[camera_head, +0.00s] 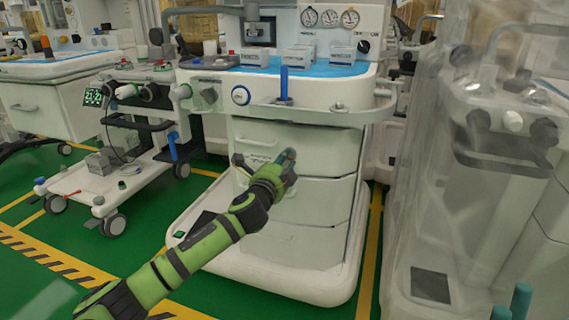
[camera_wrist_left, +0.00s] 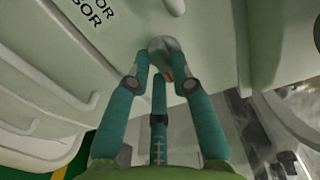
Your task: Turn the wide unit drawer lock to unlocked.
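The wide unit (camera_head: 290,205) is a white cart with stacked drawers below a blue-topped counter. In the left wrist view, a round grey metal lock (camera_wrist_left: 164,46) with a small red mark sits at the fingertips of my left gripper (camera_wrist_left: 160,75). The teal fingers are spread around the lock; whether they grip it cannot be told. In the head view the gripper hides the lock. Two teal fingertips of my right gripper (camera_head: 511,305) show at the bottom right corner.
A plastic-draped machine (camera_head: 480,170) stands close on the right. A smaller wheeled cart (camera_head: 110,175) stands on the left. A blue post (camera_head: 284,84) rises at the counter's front edge. Green floor (camera_head: 95,260) is open at the front left.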

